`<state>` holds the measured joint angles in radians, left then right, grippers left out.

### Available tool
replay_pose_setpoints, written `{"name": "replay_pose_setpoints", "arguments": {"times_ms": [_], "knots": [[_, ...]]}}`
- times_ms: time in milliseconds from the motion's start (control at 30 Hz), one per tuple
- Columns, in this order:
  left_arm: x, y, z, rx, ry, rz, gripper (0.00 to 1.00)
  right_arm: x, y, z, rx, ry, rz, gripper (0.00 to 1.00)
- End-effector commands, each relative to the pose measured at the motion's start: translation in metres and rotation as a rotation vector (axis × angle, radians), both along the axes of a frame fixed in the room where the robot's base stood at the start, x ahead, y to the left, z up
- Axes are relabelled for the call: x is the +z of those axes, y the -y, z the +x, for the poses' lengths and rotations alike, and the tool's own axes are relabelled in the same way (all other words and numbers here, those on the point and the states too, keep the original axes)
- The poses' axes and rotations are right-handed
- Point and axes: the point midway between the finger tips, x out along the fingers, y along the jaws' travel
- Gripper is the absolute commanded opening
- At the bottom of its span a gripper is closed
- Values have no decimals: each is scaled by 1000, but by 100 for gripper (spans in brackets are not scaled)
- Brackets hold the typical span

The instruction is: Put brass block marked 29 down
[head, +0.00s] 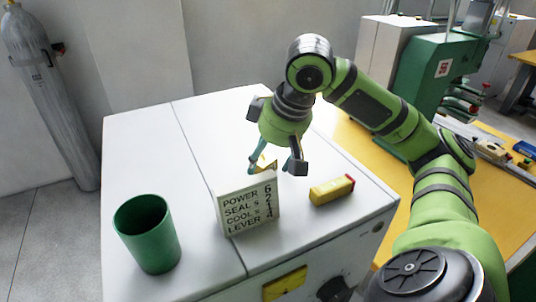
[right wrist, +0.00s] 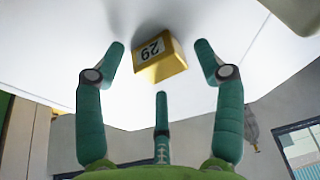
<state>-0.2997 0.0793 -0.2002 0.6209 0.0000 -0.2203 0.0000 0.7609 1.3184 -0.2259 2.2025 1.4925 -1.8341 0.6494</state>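The brass block marked 29 (right wrist: 160,58) shows in the right wrist view against the white top, its number upside down. In the head view only a small part of the block (head: 263,162) shows, behind the sign and between the fingers. My right gripper (head: 272,166) points down over it. In the right wrist view the fingers of this gripper (right wrist: 161,68) are spread around the block, with gaps between them and it. The block appears to rest on the white top. My left gripper is not in view.
A white sign with printed settings (head: 248,206) stands just in front of the gripper. A yellow block with a red end (head: 330,191) lies to its right. A green cup (head: 147,236) stands at the front left. The white cabinet top (head: 150,130) is clear at the back left.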

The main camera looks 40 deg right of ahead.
Motion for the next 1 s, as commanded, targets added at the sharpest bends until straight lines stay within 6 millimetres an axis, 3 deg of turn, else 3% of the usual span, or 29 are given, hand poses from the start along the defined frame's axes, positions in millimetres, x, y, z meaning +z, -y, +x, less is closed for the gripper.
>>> {"name": "replay_pose_setpoints", "arguments": {"times_ms": [167,267,500,700,1000], "knots": [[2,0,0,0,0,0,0,7,0,-1,0,3,0,70],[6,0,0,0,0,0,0,21,0,-6,-1,5,1,70],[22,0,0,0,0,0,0,72,1,-25,-1,7,1,70],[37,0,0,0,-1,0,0,104,2,-38,-2,3,-1,70],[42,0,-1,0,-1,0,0,113,2,-44,-1,0,0,70]]}}
